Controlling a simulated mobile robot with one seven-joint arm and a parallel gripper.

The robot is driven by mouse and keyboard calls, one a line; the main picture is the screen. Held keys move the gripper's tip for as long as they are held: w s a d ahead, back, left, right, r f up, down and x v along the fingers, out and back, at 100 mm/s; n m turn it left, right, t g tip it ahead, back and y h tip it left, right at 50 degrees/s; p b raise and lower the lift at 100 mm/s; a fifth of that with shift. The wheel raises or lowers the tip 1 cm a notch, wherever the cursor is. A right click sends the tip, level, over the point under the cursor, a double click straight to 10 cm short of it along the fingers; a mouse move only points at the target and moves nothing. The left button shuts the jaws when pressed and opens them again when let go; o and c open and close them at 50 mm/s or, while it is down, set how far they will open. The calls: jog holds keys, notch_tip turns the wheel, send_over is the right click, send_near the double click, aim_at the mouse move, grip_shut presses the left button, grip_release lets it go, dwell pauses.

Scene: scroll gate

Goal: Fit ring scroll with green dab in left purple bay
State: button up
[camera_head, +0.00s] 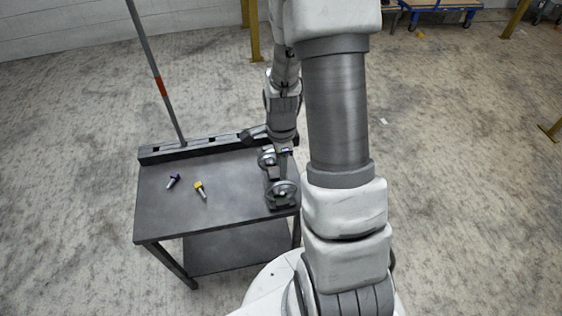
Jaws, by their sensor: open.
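My gripper (279,146) points down over the right end of the dark table, at its back. It is open, with its fingers small and partly lost against the dark parts below. Two round, ring-like grey pieces are by it: a rear one (267,158) right at the gripper and a front one (283,193) on a dark base near the table's right edge. I cannot tell whether the gripper touches the rear piece. I cannot make out a green dab or a purple bay. A long dark slotted rail (197,148) runs along the table's back edge.
A tall grey pole with an orange band (161,84) rises at the rail. The table's middle is clear.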

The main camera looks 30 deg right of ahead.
aim_at(281, 183)
notch_tip(281, 183, down, 8)
jog(key=b, duration=0.5)
jog(key=shift+f+b, duration=0.15)
jog(key=shift+b, duration=0.25)
grip_shut()
dwell(0.6)
jog(key=shift+r, duration=0.3)
dwell(0.3)
jog(key=shift+r+p, duration=1.05)
jog(key=shift+r, duration=0.05)
jog(key=shift+r, duration=0.25)
notch_tip(281, 183, up, 9)
jog(key=p, duration=0.7)
